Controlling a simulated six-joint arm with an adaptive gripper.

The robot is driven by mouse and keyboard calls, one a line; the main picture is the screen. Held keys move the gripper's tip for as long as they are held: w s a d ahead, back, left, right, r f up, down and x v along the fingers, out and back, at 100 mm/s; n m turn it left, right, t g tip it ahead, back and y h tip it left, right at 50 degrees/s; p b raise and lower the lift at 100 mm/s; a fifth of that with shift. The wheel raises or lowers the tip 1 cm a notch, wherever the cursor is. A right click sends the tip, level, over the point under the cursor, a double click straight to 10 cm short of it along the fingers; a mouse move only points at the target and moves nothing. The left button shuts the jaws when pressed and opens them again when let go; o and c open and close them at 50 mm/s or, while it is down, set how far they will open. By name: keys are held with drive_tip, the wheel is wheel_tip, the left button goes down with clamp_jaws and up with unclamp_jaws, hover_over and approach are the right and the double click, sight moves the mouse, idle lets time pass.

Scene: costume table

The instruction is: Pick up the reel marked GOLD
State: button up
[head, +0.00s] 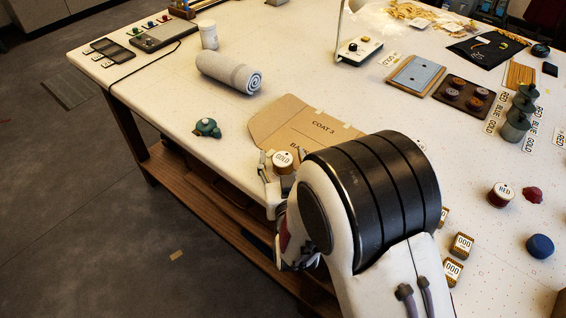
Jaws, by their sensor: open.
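The reel marked GOLD (284,163) is a small round piece with a pale label on top. It is at the near edge of the table, beside a flat cardboard piece printed COAT 3. My gripper (279,172) is open at the reel, with a finger showing on its left side. My arm hides most of the gripper and the right side of the reel. I cannot tell whether the fingers touch it. Another reel, marked RED (501,194), stands on the right side of the table.
The cardboard (290,127) lies just behind the reel. A rolled grey towel (229,73) and a small teal object (208,128) are farther left. Label blocks (462,245), a blue lump (540,246) and a red lump (532,194) are at right. The left table edge drops to the floor.

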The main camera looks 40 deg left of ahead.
sight(283, 158)
drive_tip(key=c, duration=1.2)
drive_tip(key=shift+r, duration=0.15)
drive_tip(key=shift+c, duration=0.2)
drive_tip(key=shift+r, duration=4.85)
